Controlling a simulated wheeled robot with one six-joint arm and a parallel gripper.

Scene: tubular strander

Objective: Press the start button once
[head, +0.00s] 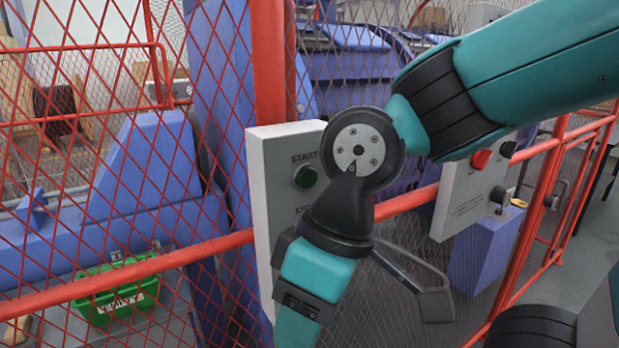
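The start button (305,177) is a dark green round button on a pale control box (262,190), under the label START. It shows just left of my wrist joint, which covers the right part of the box. A second label beginning "ST" lies lower on the box, and what is under it is hidden by my arm. My gripper (355,278) is mostly behind my wrist, low in front of the box. One dark finger splays out to the right and a dark part shows at the left, so it looks open. I see nothing in it. The button appears untouched.
A red mesh fence with red rails (200,249) runs across the view. Blue machine parts (150,165) stand behind it. A second pale box with a red knob (481,158) is at the right. A green crate (118,292) marked EMPTY sits low left behind the mesh.

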